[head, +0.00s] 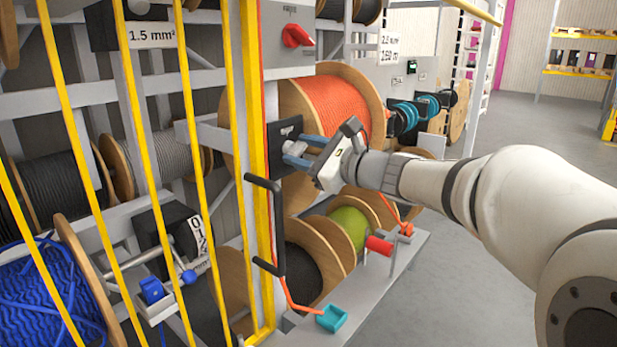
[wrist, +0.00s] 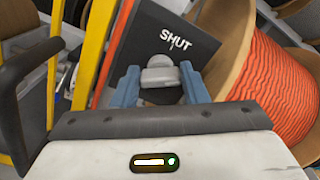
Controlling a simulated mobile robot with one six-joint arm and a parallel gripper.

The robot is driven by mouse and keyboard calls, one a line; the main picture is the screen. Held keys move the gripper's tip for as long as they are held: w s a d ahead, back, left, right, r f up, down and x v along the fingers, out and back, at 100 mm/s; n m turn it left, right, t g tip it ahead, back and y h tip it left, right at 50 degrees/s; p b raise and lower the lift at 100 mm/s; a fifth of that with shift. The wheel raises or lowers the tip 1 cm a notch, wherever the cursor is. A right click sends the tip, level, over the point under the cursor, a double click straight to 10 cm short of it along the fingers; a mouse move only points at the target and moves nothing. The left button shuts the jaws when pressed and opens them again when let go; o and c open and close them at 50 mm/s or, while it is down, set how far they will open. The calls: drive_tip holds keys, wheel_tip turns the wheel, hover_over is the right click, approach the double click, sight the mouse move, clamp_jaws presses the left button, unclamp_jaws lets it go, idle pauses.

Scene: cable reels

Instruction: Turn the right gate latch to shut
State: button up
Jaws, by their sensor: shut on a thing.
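The right gate latch has a dark plate (head: 283,132) on the post at the gate's right edge. In the wrist view the plate (wrist: 178,40) bears the white word SHUT with a small mark under it. A grey latch knob (wrist: 160,73) sits on the plate below that word. My gripper (head: 301,148) reaches the plate from the right, and its blue fingers (wrist: 160,84) are closed on the knob from both sides. The knob's exact turn is hard to tell. The yellow-barred gate (head: 141,130) stands left of the latch.
A black gate handle (head: 279,225) stands just below the latch. An orange cable reel (head: 335,110) is close behind my fingers. A red rotary switch (head: 297,36) is above. Open floor lies at the right.

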drive_tip(key=n+b, duration=0.2)
drive_tip(key=b, duration=0.1)
drive_tip(key=n+b, duration=0.2)
drive_tip(key=b, duration=0.1)
drive_tip(key=n+b, duration=0.2)
drive_tip(key=b, duration=0.2)
drive_tip(key=shift+s+a+f+n, duration=0.1)
drive_tip(key=shift+f+n, duration=0.2)
drive_tip(key=shift+f, duration=0.1)
drive_tip(key=n+b, duration=0.4)
drive_tip(key=b, duration=0.1)
drive_tip(key=shift+r, duration=0.1)
drive_tip(key=shift+r+n+b, duration=0.1)
drive_tip(key=shift+n+b, duration=0.3)
drive_tip(key=shift+b, duration=0.2)
drive_tip(key=shift+r, duration=0.1)
drive_tip(key=o, duration=0.8)
drive_tip(key=shift+a, duration=0.15)
drive_tip(key=shift+c, duration=0.2)
drive_tip(key=shift+o, duration=1)
drive_tip(key=v, duration=0.8)
